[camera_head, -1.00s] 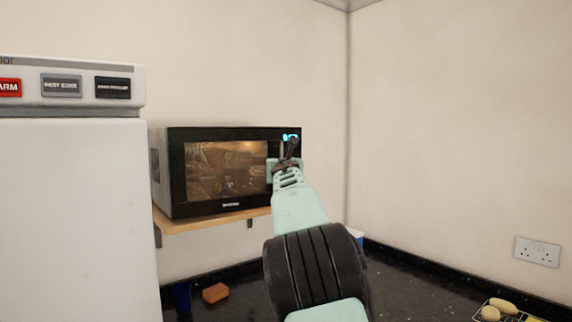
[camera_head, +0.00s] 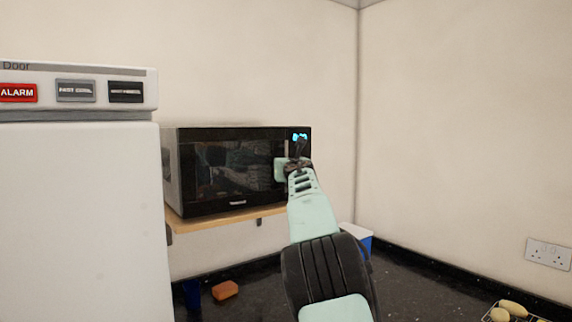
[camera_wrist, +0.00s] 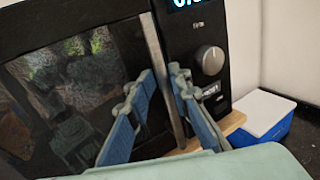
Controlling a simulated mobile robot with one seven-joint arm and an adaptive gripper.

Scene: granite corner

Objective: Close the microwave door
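The black microwave (camera_head: 232,170) stands on a wooden shelf. Its door (camera_head: 215,195) looks flush with the front, and its window is dark. My gripper (camera_head: 299,152) is in front of the microwave's right side, by the display and the handle. In the wrist view my gripper (camera_wrist: 162,78) has its two blue-grey fingers spread apart. The vertical metal door handle (camera_wrist: 154,50) appears between them. I cannot tell whether a finger touches it. The door (camera_wrist: 65,35) also shows at left there, with the knob (camera_wrist: 209,60) on the panel at right.
A white appliance (camera_head: 85,210) stands close on the left. The wooden shelf (camera_head: 215,221) is under the microwave. A blue and white box (camera_head: 357,238) and an orange sponge-like block (camera_head: 225,290) rest on the dark counter (camera_head: 420,285). A rack with yellow items (camera_head: 512,308) is at lower right.

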